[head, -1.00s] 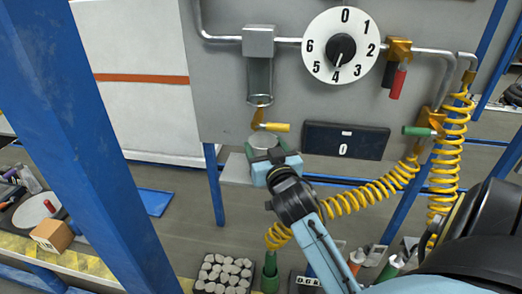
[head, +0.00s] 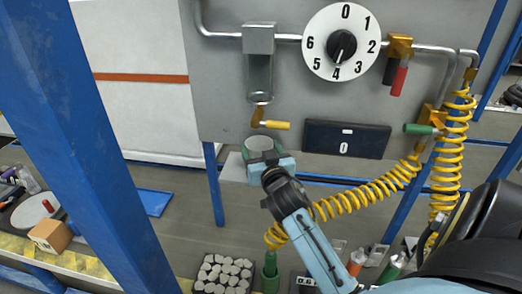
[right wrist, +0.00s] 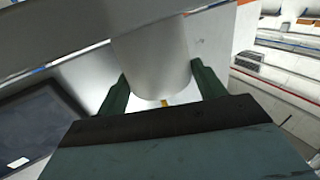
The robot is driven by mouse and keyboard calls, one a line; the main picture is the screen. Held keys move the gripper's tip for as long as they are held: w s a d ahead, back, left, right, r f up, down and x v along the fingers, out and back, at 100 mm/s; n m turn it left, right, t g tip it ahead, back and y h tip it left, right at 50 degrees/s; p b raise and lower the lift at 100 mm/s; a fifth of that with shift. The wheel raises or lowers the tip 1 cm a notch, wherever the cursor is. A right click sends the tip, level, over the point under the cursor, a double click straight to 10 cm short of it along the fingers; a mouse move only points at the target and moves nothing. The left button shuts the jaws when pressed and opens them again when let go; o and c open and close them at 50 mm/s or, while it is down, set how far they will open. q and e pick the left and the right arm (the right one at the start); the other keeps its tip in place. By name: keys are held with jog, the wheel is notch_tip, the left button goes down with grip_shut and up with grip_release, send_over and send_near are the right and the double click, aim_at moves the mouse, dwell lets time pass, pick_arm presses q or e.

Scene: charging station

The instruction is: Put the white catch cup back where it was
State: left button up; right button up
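The white catch cup (head: 258,143) is in the head view, under the clear tube (head: 259,78) and its yellow-handled tap (head: 270,124). My right gripper (head: 262,153) has its dark green fingers on either side of the cup and appears shut on it. In the right wrist view the pale cup (right wrist: 152,65) stands between the two fingers (right wrist: 160,95). A small grey shelf (head: 233,168) sits just below and left of the cup. I cannot tell whether the cup touches it. My left gripper is not in view.
The grey panel holds a numbered dial (head: 341,43), a dark display (head: 346,139) reading 0 and a green-handled valve (head: 420,129). A yellow coiled hose (head: 372,197) hangs right of my arm. A tray of pale pieces (head: 224,274) lies below. A blue post (head: 75,130) stands at left.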

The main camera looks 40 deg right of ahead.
jog(key=o, duration=0.4)
jog(key=shift+r, duration=0.15)
jog(key=v, duration=1.2)
